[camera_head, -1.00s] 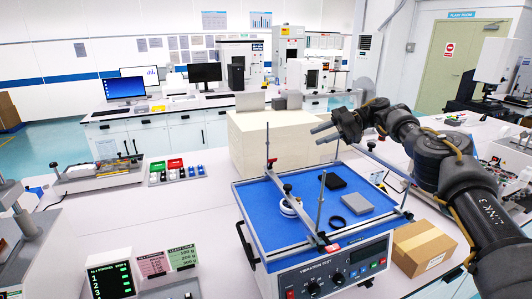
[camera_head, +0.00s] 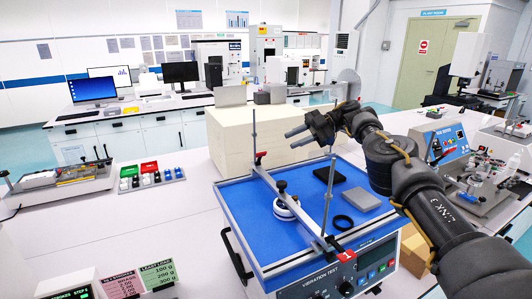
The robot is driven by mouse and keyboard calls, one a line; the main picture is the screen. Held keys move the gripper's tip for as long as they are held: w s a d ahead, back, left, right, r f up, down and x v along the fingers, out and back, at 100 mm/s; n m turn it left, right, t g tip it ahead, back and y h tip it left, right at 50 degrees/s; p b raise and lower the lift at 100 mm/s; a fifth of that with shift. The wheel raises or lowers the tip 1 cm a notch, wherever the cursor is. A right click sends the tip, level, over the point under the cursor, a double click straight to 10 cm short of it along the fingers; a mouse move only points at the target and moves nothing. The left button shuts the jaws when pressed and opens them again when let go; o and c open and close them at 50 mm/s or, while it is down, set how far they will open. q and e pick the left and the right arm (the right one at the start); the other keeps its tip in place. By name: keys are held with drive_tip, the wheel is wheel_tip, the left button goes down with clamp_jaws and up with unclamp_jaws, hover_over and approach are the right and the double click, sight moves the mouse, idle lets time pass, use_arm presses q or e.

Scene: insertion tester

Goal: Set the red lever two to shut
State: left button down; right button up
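No part can be told for certain as red lever two. A blue-faced tester (camera_head: 440,143) stands at the right, with a grey base of small metal fittings (camera_head: 487,178) beside it. Small red parts there are too small to read as levers. On the blue vibration table in the middle, one red piece (camera_head: 261,155) sits at the far end of the clamp bar and another red piece (camera_head: 345,256) at the near end. My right gripper (camera_head: 291,139) is open and empty, above the table's far side, its fingers pointing left. My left gripper is out of view.
The vibration table (camera_head: 238,215) carries upright rods, a white round part (camera_head: 285,207), a black ring (camera_head: 344,222) and two flat blocks. A cream block (camera_head: 232,140) stands behind it. A cardboard box (camera_head: 415,250) is partly hidden by my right arm.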

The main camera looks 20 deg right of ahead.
sight(266, 152)
drive_tip(key=p+x, duration=0.4)
drive_tip(key=x, duration=0.5)
drive_tip(key=shift+s+a+r, duration=0.1)
drive_tip(key=shift+s+a, duration=0.05)
drive_tip(key=shift+a, duration=0.15)
drive_tip(key=shift+a+f, duration=0.25)
clamp_jaws()
